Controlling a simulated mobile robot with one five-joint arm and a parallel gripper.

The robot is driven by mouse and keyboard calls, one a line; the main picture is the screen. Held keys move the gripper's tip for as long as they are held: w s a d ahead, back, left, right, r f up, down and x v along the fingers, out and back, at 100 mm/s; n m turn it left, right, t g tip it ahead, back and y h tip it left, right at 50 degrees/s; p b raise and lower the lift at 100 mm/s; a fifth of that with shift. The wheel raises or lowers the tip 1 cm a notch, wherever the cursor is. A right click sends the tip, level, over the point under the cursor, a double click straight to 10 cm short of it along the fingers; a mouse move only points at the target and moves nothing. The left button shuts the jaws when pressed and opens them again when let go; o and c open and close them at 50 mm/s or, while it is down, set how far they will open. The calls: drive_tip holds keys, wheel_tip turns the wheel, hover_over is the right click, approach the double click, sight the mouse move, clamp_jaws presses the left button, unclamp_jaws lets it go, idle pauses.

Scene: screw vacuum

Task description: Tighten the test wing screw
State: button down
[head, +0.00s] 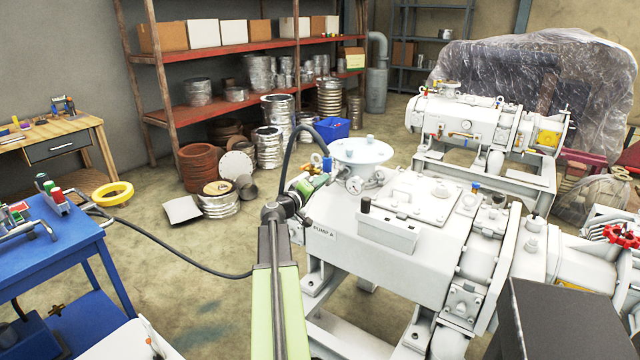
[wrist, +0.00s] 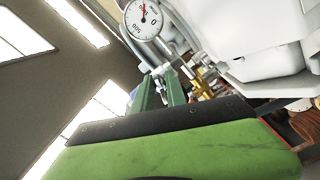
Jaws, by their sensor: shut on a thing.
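My gripper (head: 318,180) is at the left end of the white pump marked PUMP A (head: 345,245), beside its round top flange and a dial gauge (head: 354,185). In the wrist view my green fingers (wrist: 160,92) point away from the camera, close together, with the gauge (wrist: 143,18) above them. The fingers are shut on a small part at the pump's fittings, which I take to be the test wing screw; the fingers mostly hide it. Brass fittings (wrist: 203,88) show just right of the fingers. How far the screw is turned cannot be seen.
A black hose (head: 290,150) arches over beside my gripper. A blue cart (head: 60,250) stands at the left with a yellow ring (head: 112,194) near it. A second white pump (head: 460,125) is behind. Shelves (head: 220,55) line the back; floor between is partly clear.

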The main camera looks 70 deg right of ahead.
idle(0.9)
drive_tip(key=c, duration=1.6)
unclamp_jaws()
drive_tip(key=v, duration=1.7)
drive_tip(key=shift+a, duration=0.25)
